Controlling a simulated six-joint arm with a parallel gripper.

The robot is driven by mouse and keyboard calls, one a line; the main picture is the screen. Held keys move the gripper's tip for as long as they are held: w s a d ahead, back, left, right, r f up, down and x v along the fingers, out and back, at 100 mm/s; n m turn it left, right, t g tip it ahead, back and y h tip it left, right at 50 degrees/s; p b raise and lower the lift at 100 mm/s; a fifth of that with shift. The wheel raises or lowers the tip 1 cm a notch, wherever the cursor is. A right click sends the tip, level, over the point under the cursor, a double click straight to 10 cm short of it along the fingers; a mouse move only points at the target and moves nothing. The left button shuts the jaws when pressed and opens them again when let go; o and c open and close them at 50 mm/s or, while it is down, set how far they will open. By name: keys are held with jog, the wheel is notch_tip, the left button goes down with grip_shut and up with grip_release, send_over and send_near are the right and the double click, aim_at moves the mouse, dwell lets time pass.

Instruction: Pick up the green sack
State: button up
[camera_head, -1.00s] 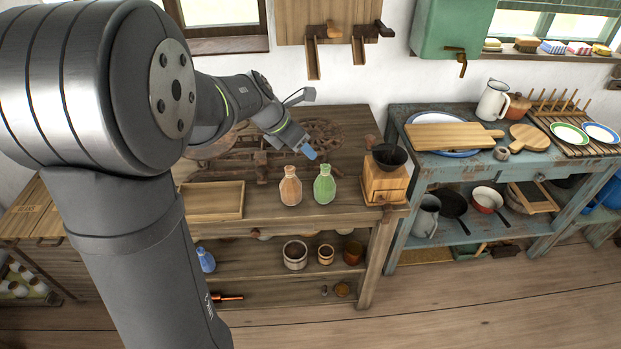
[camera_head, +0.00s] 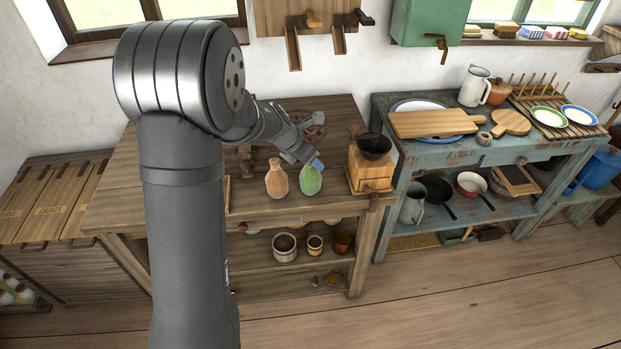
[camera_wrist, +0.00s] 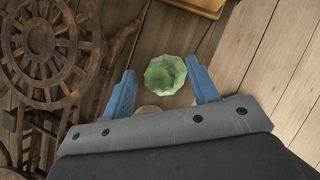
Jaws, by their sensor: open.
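The green sack (camera_head: 310,180) stands upright on the wooden table, just right of an orange sack (camera_head: 276,179). In the wrist view the green sack (camera_wrist: 165,75) is seen from above, between and slightly beyond the blue fingertips. My gripper (camera_head: 314,163) is above and close behind the green sack in the head view. In the wrist view my gripper (camera_wrist: 165,85) is open, with one blue finger on each side of the sack and gaps showing. I cannot tell how far above the sack the fingers are.
A wooden coffee grinder (camera_head: 370,166) with a dark bowl stands right of the green sack. A dark wooden wheel (camera_wrist: 45,45) lies left in the wrist view. Part of the orange sack (camera_wrist: 148,110) shows near the gripper base. A blue-grey table (camera_head: 440,158) stands farther right.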

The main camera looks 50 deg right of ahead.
jog(key=shift+x, duration=1.35)
grip_shut()
jog(key=shift+r, duration=0.1)
